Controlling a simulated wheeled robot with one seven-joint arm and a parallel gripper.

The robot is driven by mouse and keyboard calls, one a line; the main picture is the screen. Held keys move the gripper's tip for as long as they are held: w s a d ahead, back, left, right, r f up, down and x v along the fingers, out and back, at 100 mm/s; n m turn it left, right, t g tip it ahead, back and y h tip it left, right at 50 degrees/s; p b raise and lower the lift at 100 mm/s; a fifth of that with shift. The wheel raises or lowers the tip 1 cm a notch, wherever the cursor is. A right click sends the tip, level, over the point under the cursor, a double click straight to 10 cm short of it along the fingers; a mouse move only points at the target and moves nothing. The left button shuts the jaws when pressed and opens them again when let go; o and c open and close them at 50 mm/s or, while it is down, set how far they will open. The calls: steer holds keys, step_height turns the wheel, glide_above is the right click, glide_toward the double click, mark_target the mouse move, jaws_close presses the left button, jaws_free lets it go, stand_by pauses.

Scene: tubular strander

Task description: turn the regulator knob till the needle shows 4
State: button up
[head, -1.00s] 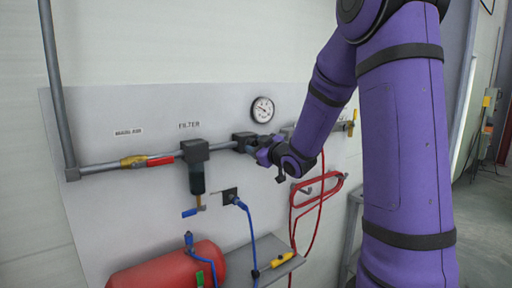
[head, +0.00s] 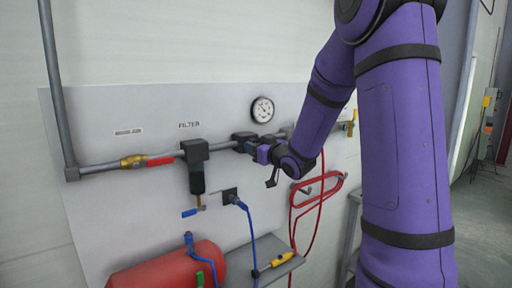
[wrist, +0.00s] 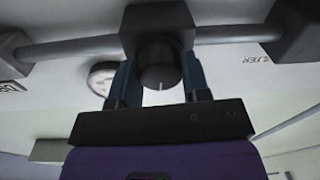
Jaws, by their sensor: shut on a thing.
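The round dial gauge (head: 262,109) sits on the wall panel above the pipe. Its needle is a thin dark line leaning to the upper left; the numbers are too small to read. The dark regulator knob (wrist: 160,66) with a pale mark is between my fingers in the wrist view, below its block (wrist: 158,22). My gripper (head: 252,147) is shut on the knob, with one blue finger on each side. In the head view the gripper hides the knob. The gauge's edge also shows in the wrist view (wrist: 101,78).
The filter (head: 195,152) hangs from the pipe to the left, near a yellow valve with a red handle (head: 148,161). A red tank (head: 170,268) and a grey shelf (head: 282,268) are below. A red hose (head: 318,190) hangs to the right.

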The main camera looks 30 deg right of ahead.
steer(key=o, duration=0.9)
steer(key=shift+o, duration=0.2)
steer(key=s, duration=1)
steer(key=shift+s+d+f, duration=0.25)
steer(key=shift+s+d, duration=0.15)
steer(key=shift+d, duration=0.05)
stand_by(1.7)
